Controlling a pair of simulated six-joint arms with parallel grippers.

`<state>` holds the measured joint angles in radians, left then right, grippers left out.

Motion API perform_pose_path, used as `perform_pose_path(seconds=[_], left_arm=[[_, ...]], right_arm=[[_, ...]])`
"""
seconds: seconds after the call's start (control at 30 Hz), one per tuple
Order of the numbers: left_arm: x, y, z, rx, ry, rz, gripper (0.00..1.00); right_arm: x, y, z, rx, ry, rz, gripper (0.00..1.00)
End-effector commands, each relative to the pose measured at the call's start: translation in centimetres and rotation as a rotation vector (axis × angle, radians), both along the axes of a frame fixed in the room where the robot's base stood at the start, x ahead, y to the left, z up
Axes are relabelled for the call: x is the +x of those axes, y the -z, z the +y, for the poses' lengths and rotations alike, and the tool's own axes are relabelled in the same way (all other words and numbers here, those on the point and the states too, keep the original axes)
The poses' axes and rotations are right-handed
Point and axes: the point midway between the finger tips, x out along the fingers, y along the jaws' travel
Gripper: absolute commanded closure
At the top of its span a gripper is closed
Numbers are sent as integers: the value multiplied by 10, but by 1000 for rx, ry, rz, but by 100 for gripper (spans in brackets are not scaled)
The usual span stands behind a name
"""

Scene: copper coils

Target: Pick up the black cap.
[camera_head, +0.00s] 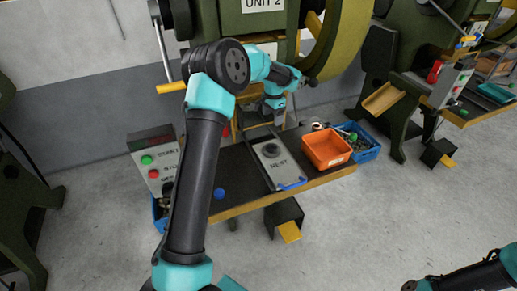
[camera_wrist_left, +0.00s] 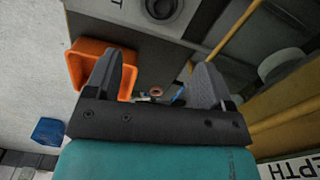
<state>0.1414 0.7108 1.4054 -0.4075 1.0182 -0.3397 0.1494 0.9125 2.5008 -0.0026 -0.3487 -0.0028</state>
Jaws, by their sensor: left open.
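A dark round piece (camera_head: 270,150) sits on the grey plate marked NEST (camera_head: 270,171); I cannot tell whether it is the black cap or part of the plate. In the left wrist view, a dark ring (camera_wrist_left: 160,8) shows at the top edge, on the plate. No other black cap can be made out. My left gripper (camera_head: 277,112) is over the back of the bench, behind the plate. Its fingers (camera_wrist_left: 158,62) are apart with nothing held between them. My right gripper (camera_head: 412,285) shows partly at the lower right, far from the bench; its jaws are unclear.
An orange bin (camera_head: 327,149) stands right of the plate, with a blue crate (camera_head: 366,152) beyond it. A copper ring (camera_head: 317,126) lies behind the bin. A control box (camera_head: 157,162) and a blue round thing (camera_head: 219,194) are at the left. The green press stands behind.

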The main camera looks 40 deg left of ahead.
Motion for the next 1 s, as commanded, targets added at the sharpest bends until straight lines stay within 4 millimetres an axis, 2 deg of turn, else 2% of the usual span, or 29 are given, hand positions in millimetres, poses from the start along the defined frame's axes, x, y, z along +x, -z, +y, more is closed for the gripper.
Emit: perform_pose_path(seconds=[0.3,0.47,1.0], left_arm=[[2,-2,2,4,5,-5,24],[2,6,2,3,4,-3,24],[2,93,2,3,3,-1,24]], right_arm=[[0,0,0,0,1,0,57],[0,0,0,0,1,0,57],[0,0,0,0,1,0,57]])
